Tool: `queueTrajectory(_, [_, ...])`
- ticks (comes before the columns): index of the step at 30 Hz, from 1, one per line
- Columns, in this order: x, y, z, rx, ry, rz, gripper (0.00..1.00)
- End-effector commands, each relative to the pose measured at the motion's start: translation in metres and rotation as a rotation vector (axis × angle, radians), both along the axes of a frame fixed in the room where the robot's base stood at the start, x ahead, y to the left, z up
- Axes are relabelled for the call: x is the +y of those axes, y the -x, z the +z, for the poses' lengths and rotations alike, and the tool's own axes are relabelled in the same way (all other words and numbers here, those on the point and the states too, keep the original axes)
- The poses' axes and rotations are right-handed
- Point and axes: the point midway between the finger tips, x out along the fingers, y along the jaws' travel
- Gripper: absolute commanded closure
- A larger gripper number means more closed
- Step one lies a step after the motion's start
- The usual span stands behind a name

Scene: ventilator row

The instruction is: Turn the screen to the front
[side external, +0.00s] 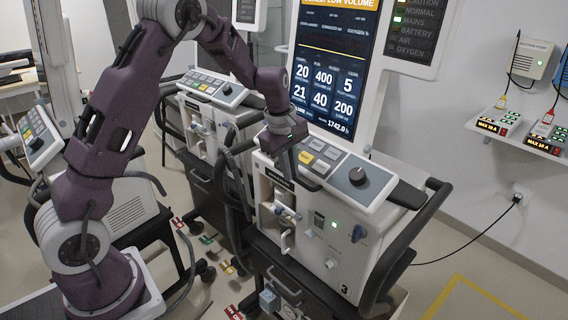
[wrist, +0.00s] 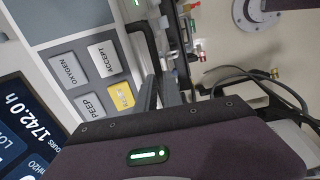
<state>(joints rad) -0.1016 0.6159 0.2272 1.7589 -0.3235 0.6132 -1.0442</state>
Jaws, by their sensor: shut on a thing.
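The screen (side external: 335,65) is a tall dark display with white numbers and an orange header, standing above the control panel (side external: 335,170) of the ventilator marked 3. In the side view its face is turned toward the camera. Part of it shows at the lower left of the wrist view (wrist: 30,130). My gripper (side external: 292,158) is at the left end of the control panel, below the screen. Its fingers (wrist: 162,95) are shut on a dark bar handle (wrist: 146,45) beside the panel's buttons. The gripper hides part of this handle.
Another ventilator (side external: 210,115) stands close behind on the left. A dark side rail (side external: 395,255) runs along the front right of the machine. A wall shelf (side external: 525,135) with chargers is at the right. The floor at the lower right is clear, with a yellow marking (side external: 475,285).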

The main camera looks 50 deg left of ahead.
Motion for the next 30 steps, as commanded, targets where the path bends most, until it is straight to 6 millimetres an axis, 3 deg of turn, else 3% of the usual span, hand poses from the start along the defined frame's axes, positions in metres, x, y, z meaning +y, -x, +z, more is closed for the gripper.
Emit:
queueTrajectory(6, [-0.0116,-0.0014,0.0012,-0.004,0.001,0.055,1.0])
queueTrajectory(20, [-0.0135,-0.0019,0.0012,-0.005,0.001,0.071,1.0])
queueTrajectory(21, [-0.0135,-0.0019,0.0012,-0.005,0.001,0.071,0.85])
queueTrajectory(22, [-0.0134,-0.0019,0.0012,-0.005,0.001,0.071,0.8])
queueTrajectory(30, [-0.013,-0.0011,0.0007,-0.002,0.0,0.07,0.8])
